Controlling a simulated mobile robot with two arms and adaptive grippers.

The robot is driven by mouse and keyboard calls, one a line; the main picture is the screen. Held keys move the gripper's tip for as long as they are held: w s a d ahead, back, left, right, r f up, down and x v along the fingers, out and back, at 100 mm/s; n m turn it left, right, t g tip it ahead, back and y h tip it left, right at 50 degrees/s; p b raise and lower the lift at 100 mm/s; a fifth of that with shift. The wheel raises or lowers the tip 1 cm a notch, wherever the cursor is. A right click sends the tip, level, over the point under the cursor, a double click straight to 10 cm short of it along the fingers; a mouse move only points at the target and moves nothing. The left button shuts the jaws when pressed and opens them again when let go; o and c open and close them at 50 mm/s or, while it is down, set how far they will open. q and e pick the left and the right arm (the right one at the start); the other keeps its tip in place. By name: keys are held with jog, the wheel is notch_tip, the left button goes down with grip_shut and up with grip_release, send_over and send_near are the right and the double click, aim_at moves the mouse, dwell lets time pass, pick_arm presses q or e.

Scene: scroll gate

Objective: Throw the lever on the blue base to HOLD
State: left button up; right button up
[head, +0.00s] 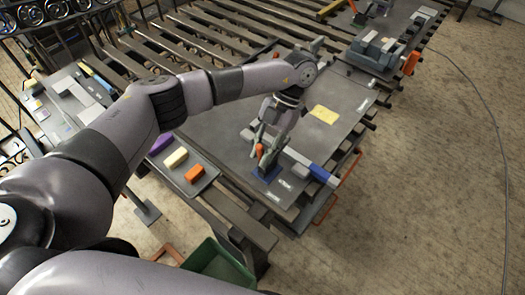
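The blue base (267,174) sits near the front edge of the grey table plate, with white labels (285,185) beside it. An orange piece (259,150), which looks like the lever's grip, shows just above the base. My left gripper (262,152) reaches down from above at this orange piece and overlaps it. Its fingers are small and partly hidden, so I cannot tell whether they are closed on it. The lever's shaft and the label wording are too small to make out. My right gripper is not in view.
A grey bar with a blue end (324,175) lies right of the base. A yellow sheet (324,114) lies behind. A dark tray (205,180) holds purple, cream and orange blocks at left. A grey device with an orange handle (411,62) stands back right. A green bin (215,265) is below.

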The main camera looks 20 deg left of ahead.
pick_arm(q)
jog(key=shift+o, duration=1.2)
jog(key=shift+f, duration=0.1)
jog(key=v, duration=1.2)
